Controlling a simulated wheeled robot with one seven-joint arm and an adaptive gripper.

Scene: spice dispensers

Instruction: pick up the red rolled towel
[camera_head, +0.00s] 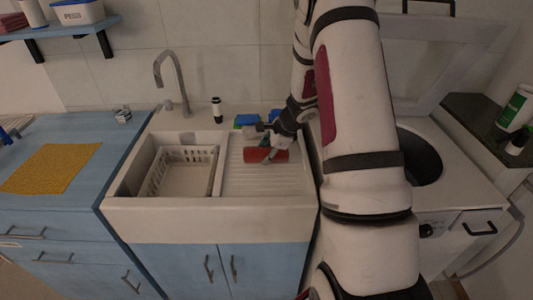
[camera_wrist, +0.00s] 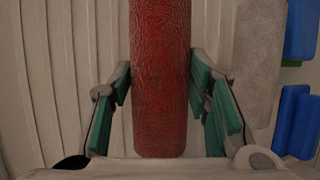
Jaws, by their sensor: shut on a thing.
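The red rolled towel (camera_head: 257,155) lies on the ribbed drainboard of the sink, to the right of the basin. In the wrist view the towel (camera_wrist: 160,75) runs lengthwise between the two fingers. My gripper (camera_head: 268,154) reaches down onto it from the upper right. In the wrist view my gripper (camera_wrist: 161,105) has a green-padded finger on each side of the towel, and it is shut on the towel. The towel appears to be at or just above the drainboard; I cannot tell which.
Blue and green items (camera_head: 246,120) stand behind the towel; blue ones (camera_wrist: 297,115) show at the right in the wrist view, beside a grey thing (camera_wrist: 258,60). A white basket (camera_head: 182,172) sits in the basin. A faucet (camera_head: 172,80) and dark-topped bottle (camera_head: 217,109) stand behind.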

